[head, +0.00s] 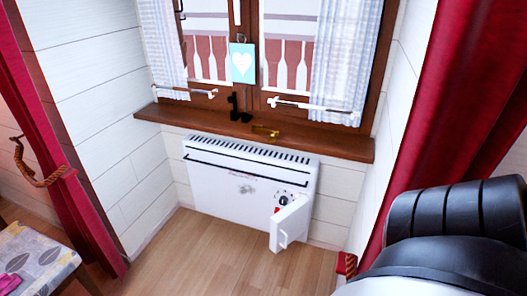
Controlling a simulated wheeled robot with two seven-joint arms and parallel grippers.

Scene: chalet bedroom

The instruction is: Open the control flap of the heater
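The white heater (225,200) is against the wall below the window sill, with dark slots along its top edge. Its control flap (290,222) at the lower right is swung out from the front and stands open. A dark and red control dial (282,202) shows in the recess behind it. Part of my arm fills the lower right corner, apart from the heater in the picture. Neither of my grippers is in view.
Red curtains (424,95) hang at both sides. A cloth-covered surface (35,262) is at lower left. The wooden floor (200,262) before the heater is clear.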

